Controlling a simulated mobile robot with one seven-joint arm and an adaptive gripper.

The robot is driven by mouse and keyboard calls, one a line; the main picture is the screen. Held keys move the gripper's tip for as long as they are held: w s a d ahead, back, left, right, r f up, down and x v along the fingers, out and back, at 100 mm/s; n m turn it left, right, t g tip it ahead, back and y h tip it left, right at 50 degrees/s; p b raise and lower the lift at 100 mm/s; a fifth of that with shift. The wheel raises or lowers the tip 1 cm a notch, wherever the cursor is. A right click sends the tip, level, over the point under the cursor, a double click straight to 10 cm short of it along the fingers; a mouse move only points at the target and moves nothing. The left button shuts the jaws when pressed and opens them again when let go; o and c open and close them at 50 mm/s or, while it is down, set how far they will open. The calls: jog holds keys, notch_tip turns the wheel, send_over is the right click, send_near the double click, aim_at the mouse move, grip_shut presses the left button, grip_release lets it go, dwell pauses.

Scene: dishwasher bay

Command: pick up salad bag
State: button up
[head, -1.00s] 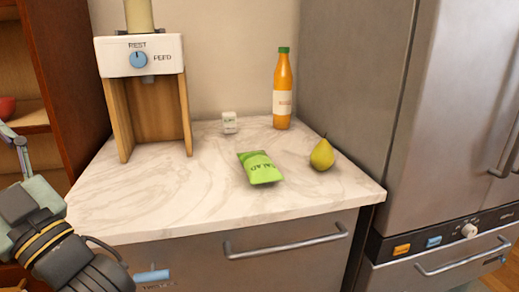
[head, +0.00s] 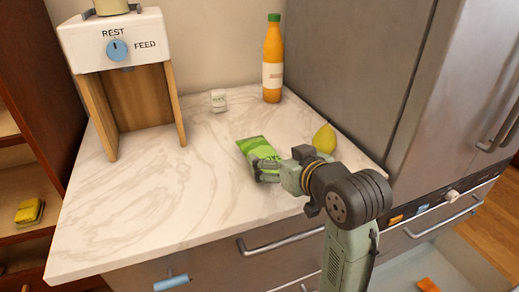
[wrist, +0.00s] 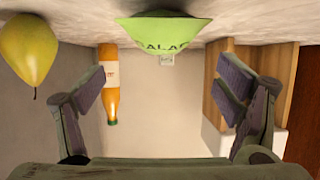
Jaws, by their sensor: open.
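The green salad bag (head: 257,148) lies on the marble counter, its lower end partly covered by my gripper (head: 264,172). In the wrist view, which is upside down, the bag (wrist: 165,30) is at the top centre. My gripper also shows in the wrist view (wrist: 163,85), with its two fingers spread wide and nothing held between them. The bag's near edge lies between the two fingers left to right, but towards the top of the picture. I cannot tell whether a finger touches it.
A yellow-green pear (head: 325,138) stands close beside my gripper, partly behind my arm. An orange bottle (head: 272,62) and a small white box (head: 218,101) stand farther back. A dispenser (head: 113,42) is at left, the steel fridge (head: 345,70) at right. The counter's front left is clear.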

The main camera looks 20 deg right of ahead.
aim_at(262, 150)
jog(key=x, duration=0.4)
jog(key=shift+w+p, duration=0.1)
jog(key=shift+p, duration=0.2)
jog(key=p+x, duration=0.2)
jog(key=x, duration=0.2)
jog(key=shift+w+a, duration=0.2)
jog(key=shift+w+f, duration=0.2)
jog(key=shift+w, duration=0.15)
jog(key=c, duration=1.4)
